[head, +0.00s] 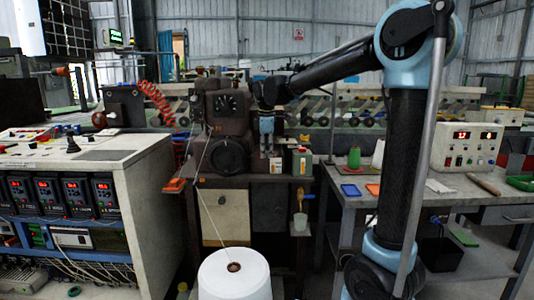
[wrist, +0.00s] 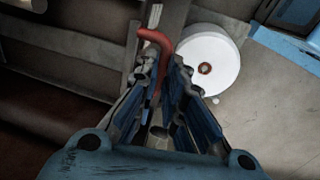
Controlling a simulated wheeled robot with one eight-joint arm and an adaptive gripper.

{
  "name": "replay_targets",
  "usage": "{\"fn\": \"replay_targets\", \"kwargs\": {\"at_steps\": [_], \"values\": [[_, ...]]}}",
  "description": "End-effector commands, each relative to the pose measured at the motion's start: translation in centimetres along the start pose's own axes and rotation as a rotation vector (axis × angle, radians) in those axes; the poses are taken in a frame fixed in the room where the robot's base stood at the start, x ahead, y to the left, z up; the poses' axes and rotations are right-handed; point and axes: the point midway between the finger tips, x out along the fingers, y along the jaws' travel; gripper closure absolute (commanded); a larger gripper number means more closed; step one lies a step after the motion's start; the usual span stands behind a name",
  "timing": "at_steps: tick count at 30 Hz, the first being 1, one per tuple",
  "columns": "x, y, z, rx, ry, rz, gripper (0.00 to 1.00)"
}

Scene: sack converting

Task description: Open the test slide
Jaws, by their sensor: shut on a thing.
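My gripper (head: 268,155) is at the front of the brown machine (head: 228,128), pointing down. In the wrist view its two blue-padded fingers (wrist: 165,85) are close together, shut on a red bent handle (wrist: 158,42). The handle's upper end hooks to the left above the fingers, and its lower part is hidden between them. In the head view my gripper hides the handle. No part is clearly marked as the test slide, and I cannot tell how far any slide stands out.
A large white spool (head: 235,277) stands on the floor before the machine, its thread running upward. A control cabinet (head: 150,190) stands left. A grey bench (head: 430,203) with small items stands right. A green-and-white container (head: 302,160) is just right of my gripper.

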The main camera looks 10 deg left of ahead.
Motion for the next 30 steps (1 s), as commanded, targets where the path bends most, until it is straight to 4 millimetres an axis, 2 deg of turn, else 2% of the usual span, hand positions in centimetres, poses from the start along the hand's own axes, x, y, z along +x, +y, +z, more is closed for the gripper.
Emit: {"fn": "replay_targets", "kwargs": {"at_steps": [5,11,24,30], "values": [[-0.2,-1.0,-0.1,-0.002,0.001,0.001,1.00],[-0.8,-4.5,-0.1,-0.004,0.001,0.001,1.00],[-3.0,-16.9,-0.4,-0.006,0.001,0.001,1.00],[-3.9,-21.6,-0.5,-0.006,0.002,0.001,1.00]]}}
